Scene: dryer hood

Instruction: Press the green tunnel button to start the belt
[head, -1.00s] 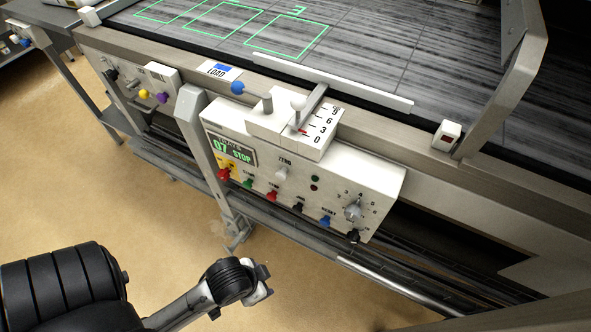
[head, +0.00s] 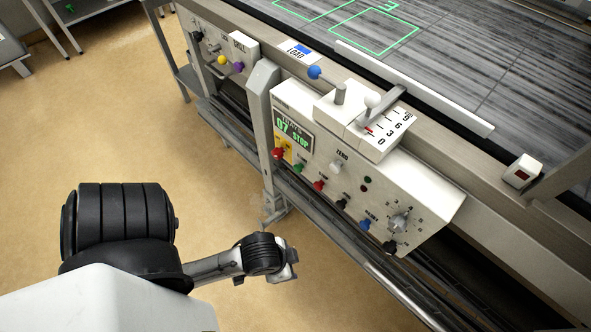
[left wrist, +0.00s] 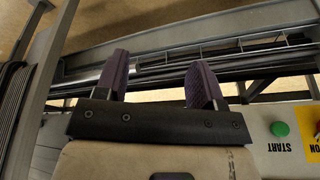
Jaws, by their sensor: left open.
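The green button (head: 298,167) sits near the left end of the front of a white control box, just right of a red knob on a yellow plate (head: 278,153). In the left wrist view the green button (left wrist: 280,129) shows at the lower right, beside the word START, which appears upside down. My left gripper (head: 291,263) is in front of and below the box, apart from the button. In the left wrist view its two purple fingers (left wrist: 160,78) are spread with nothing between them. My right gripper is not in view.
The control box (head: 430,200) also carries red, black, white and blue buttons, a dial and a lever (head: 372,102). Its display (head: 293,133) reads 07 STOP. A grey upright post (head: 264,105) stands just left of the box. The tan floor before it is clear.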

